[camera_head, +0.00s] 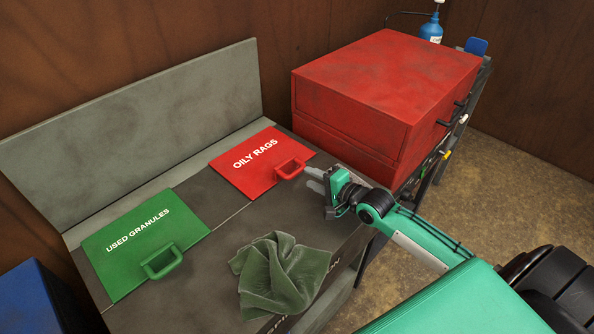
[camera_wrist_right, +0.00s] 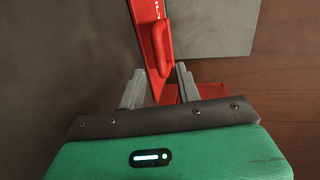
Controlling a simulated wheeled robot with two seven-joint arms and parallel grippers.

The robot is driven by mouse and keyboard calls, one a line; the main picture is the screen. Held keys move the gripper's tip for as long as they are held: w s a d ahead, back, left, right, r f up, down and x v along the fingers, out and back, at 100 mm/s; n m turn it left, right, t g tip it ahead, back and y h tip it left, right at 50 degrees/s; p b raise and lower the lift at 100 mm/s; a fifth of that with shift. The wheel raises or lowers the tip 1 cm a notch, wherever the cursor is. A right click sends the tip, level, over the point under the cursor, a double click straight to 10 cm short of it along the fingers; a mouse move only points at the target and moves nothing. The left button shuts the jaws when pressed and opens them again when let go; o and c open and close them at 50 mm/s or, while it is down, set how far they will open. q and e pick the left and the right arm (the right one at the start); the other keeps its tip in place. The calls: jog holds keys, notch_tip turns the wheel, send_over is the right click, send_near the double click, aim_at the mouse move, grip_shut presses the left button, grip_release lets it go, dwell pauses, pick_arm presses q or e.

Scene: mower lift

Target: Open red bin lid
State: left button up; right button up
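The red lid marked OILY RAGS (camera_head: 240,172) lies flat on the dark bench top. Its red loop handle (camera_head: 291,168) stands on its front right edge. My right gripper (camera_head: 313,180) is just right of this handle, its fingers pointing towards it. In the right wrist view the two grey fingers (camera_wrist_right: 160,88) are apart, with nothing held between them. The handle shows in that view (camera_wrist_right: 161,48) a little beyond the fingertips, roughly in line with the gap. I cannot tell whether a finger touches it. My left gripper is not in view.
A green lid marked USED GRANULES (camera_head: 120,250) lies to the left. A crumpled green cloth (camera_head: 280,274) lies on the bench front. A large red chest (camera_head: 385,95) stands close behind my right gripper. A grey back panel (camera_head: 150,125) rises behind the lids.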

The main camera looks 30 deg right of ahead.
aim_at(297, 170)
jog(key=x, duration=0.5)
jog(key=shift+w+a+f, duration=0.15)
jog(key=shift+w+a, duration=0.05)
jog(key=shift+w, duration=0.35)
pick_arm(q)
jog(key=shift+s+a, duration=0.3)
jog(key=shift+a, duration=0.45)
pick_arm(e)
jog(key=shift+w+a+f, duration=0.1)
jog(key=shift+w, duration=0.1)
